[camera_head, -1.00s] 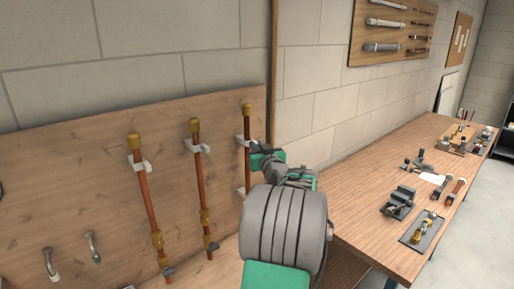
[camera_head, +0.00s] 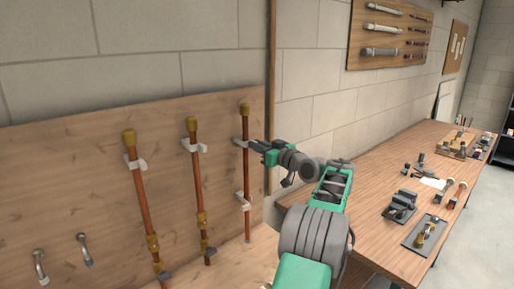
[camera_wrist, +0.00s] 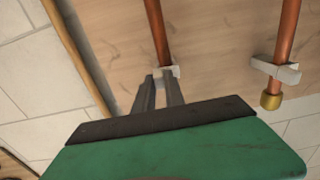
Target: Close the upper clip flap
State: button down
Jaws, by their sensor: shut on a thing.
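The rightmost copper pipe (camera_head: 246,172) stands upright against the wooden wall panel, with a brass cap on top. Its white upper clip (camera_head: 238,141) sits just below the cap; it also shows in the wrist view (camera_wrist: 175,71). My gripper (camera_head: 254,145) reaches this clip from the right. In the wrist view, my narrow fingers (camera_wrist: 161,78) meet at the clip's edge beside the pipe and are shut on its flap. The fingertips partly hide the flap, so its exact angle is unclear. The lower clip (camera_head: 241,201) is on the same pipe.
Two more copper pipes stand left of it, the middle one (camera_head: 196,170) and the left one (camera_head: 139,190), each with white clips. A wooden workbench (camera_head: 335,215) with fittings and tools extends to the right. Open air lies in front of the panel.

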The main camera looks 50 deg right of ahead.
jog(key=shift+r, duration=0.1)
jog(key=c, duration=1.4)
grip_release()
jog(key=shift+s, duration=0.1)
jog(key=b+v, duration=0.2)
jog(key=v, duration=0.5)
jog(key=shift+s+b, duration=0.3)
jog(key=shift+b, duration=0.1)
